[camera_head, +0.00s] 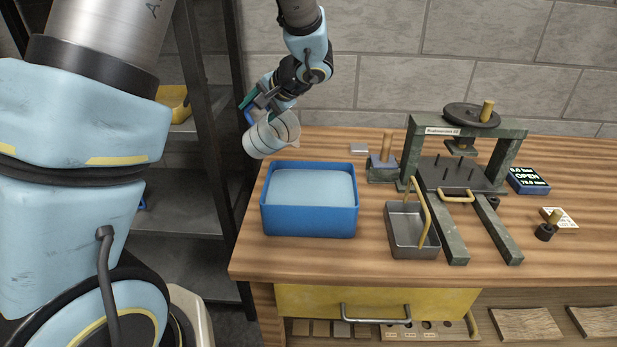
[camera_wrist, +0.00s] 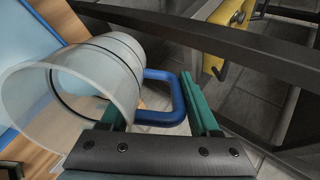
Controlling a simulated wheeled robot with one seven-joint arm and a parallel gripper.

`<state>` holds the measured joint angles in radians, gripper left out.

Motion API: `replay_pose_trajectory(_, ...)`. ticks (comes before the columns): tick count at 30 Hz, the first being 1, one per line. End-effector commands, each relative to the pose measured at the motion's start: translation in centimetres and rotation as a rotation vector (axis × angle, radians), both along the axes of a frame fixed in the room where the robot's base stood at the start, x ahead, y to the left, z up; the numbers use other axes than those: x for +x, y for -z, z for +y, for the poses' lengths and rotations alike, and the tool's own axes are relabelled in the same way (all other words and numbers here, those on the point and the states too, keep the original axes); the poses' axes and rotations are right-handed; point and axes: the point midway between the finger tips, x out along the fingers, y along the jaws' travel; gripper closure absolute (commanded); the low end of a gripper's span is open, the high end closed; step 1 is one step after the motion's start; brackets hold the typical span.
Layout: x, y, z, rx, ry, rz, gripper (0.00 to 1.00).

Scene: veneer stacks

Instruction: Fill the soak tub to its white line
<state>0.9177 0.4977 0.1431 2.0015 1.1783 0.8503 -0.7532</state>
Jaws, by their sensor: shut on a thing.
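The soak tub (camera_head: 309,222) is a blue open box near the left end of the bench. Pale, cloudy liquid (camera_head: 313,188) in it stands fairly near the rim. I cannot make out a white line on it. My gripper (camera_head: 262,101) is shut on the blue handle (camera_wrist: 158,117) of a clear jug (camera_head: 270,136). The jug is tilted, up and to the left of the tub and apart from it. Its lower part looks whitish in the head view. I see no stream of liquid. In the wrist view the jug (camera_wrist: 75,80) lies left of the green fingers.
Right of the tub are a metal tray (camera_head: 408,252) with a yellow handle, a block with a wooden peg (camera_head: 383,168), and a dark green press (camera_head: 456,180). A dark shelf rack (camera_head: 215,130) stands left of the bench, close to the jug.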

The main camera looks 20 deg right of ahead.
Motion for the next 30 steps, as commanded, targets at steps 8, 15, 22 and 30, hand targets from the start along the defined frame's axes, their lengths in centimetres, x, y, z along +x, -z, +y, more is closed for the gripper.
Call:
replay_pose_trajectory(8,0.9,-0.3,0.6,-0.080,-0.005,0.126,1.00)
replay_pose_trajectory(15,1.9,0.4,1.3,-0.150,-0.006,0.241,1.00)
replay_pose_trajectory(22,3.0,1.5,1.9,-0.212,-0.002,0.342,1.00)
replay_pose_trajectory(30,4.0,2.9,2.5,-0.285,0.001,0.456,1.00)
